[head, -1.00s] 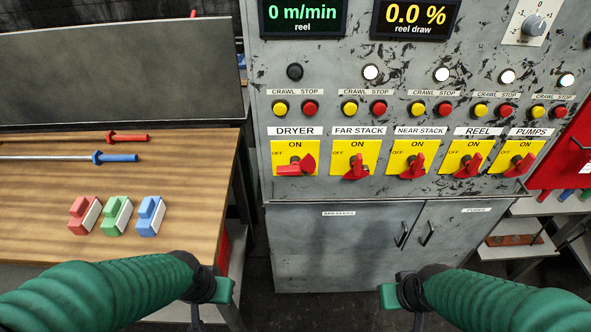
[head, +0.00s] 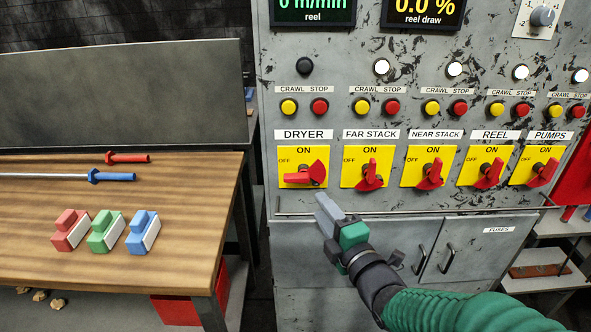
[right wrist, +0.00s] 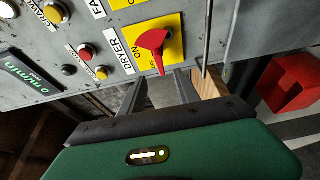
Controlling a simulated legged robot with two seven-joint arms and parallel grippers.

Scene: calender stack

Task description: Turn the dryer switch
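The dryer switch (head: 306,174) is a red rotary handle on a yellow plate marked ON and OFF, under the DRYER label. Its handle lies sideways, pointing left toward OFF. It also shows in the right wrist view (right wrist: 153,50), just beyond the fingers. My right gripper (head: 326,207) is below and slightly right of the dryer plate, apart from the handle. In the right wrist view my right gripper (right wrist: 158,88) has its two grey fingers spread with nothing between them. My left gripper is out of view.
Similar red switches, such as the far stack switch (head: 369,174), stand in a row to the right with handles more upright. The dryer's lamp (head: 304,66) is dark. A thin rail (head: 400,211) runs below the switches. A wooden table (head: 190,200) with colored blocks stands left.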

